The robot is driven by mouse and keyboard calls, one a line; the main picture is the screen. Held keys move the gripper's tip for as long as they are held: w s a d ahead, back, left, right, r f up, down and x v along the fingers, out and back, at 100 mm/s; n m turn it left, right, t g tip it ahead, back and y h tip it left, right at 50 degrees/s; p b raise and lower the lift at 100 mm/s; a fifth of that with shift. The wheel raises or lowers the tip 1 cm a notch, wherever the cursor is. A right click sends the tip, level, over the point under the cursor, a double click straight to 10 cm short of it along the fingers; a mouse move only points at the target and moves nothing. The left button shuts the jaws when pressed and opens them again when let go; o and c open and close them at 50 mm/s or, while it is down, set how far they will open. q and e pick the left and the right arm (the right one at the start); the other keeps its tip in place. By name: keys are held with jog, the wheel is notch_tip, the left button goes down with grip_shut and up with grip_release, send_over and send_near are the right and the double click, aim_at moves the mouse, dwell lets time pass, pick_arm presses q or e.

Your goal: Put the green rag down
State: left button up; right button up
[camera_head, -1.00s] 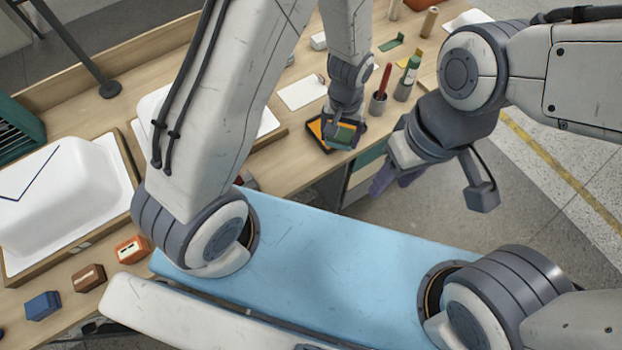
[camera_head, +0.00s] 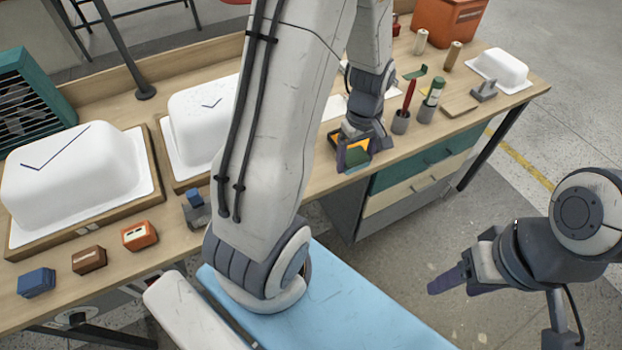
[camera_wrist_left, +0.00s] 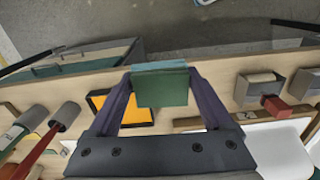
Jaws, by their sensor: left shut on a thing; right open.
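The green rag (camera_head: 357,158) is a small folded, block-like piece at the front edge of the workbench. My left gripper (camera_head: 354,160) is shut on it. In the left wrist view the rag (camera_wrist_left: 160,88) sits between the two purple fingers. Behind it shows a black-rimmed tray with a yellow-orange inside (camera_wrist_left: 138,113), partly hidden by the gripper. I cannot tell whether the rag touches the tray. My right gripper (camera_head: 447,281) is open and empty, over the floor to the right, away from the workbench.
Right of the left gripper stand a cup with a red-handled tool (camera_head: 401,122) and a green bottle (camera_head: 431,100) in a holder. White tub shells (camera_head: 75,180) stand on the left. Small orange (camera_head: 139,235), brown (camera_head: 89,260) and blue (camera_head: 36,283) blocks line the front edge.

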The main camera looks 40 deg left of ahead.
pick_arm(q)
jog(key=a+f, duration=0.2)
jog(key=a, duration=0.2)
jog(key=s+a+f+p, duration=0.1)
jog(key=a+f, duration=0.1)
jog(key=a, duration=0.1)
jog(key=s+a+f, duration=0.1)
jog(key=a+f, duration=0.1)
jog(key=a, duration=0.2)
jog(key=shift+a+f+p, duration=0.3)
jog(key=shift+a+f, duration=0.05)
notch_tip(320, 180, down, 4)
jog(key=shift+a+f+p, duration=0.1)
jog(key=shift+p, duration=0.2)
jog(key=shift+s+f+b, duration=0.1)
jog(key=shift+f+b, duration=0.3)
jog(key=o, duration=1.2)
jog(key=shift+s, duration=0.1)
